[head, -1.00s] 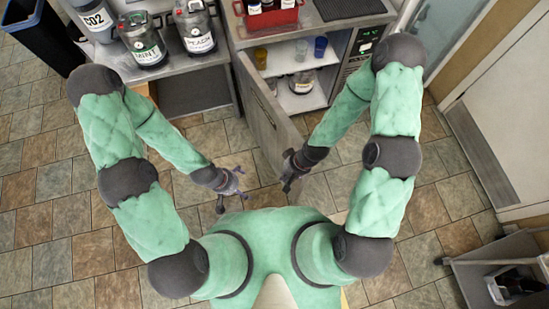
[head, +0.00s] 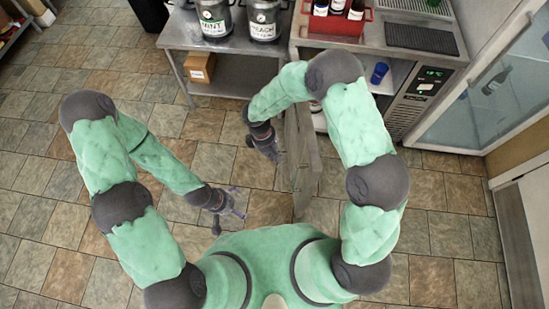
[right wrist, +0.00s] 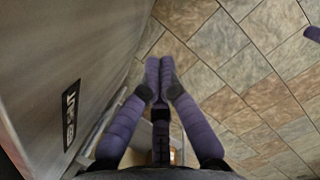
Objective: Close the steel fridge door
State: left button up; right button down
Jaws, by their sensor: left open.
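The steel fridge (head: 408,108) stands at the upper right in the head view, below a countertop. Its door (head: 306,172) is open and juts out from the fridge's left side towards me. My right arm reaches across above the door. My right gripper (head: 272,152) is on the left of the door, by its outer face. In the right wrist view its fingertips (right wrist: 160,62) meet with nothing between them, and a grey steel panel with a dark label (right wrist: 71,115) fills the left side. My left gripper (head: 232,208) is open and empty over the floor, left of the door.
A steel table (head: 180,40) with a MINT bucket (head: 214,18) and a PEACH bucket (head: 264,20) stands left of the fridge. A cardboard box (head: 199,67) sits on its lower shelf. A glass-fronted cabinet (head: 490,95) stands at right. The tiled floor at left is clear.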

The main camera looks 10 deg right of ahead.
jog(key=s+d+f+b, duration=0.2)
jog(key=s+d+f, duration=0.1)
jog(key=f, duration=0.4)
jog(key=shift+s+d+f, duration=0.25)
jog(key=shift+s+d, duration=0.05)
jog(key=shift+d, duration=0.6)
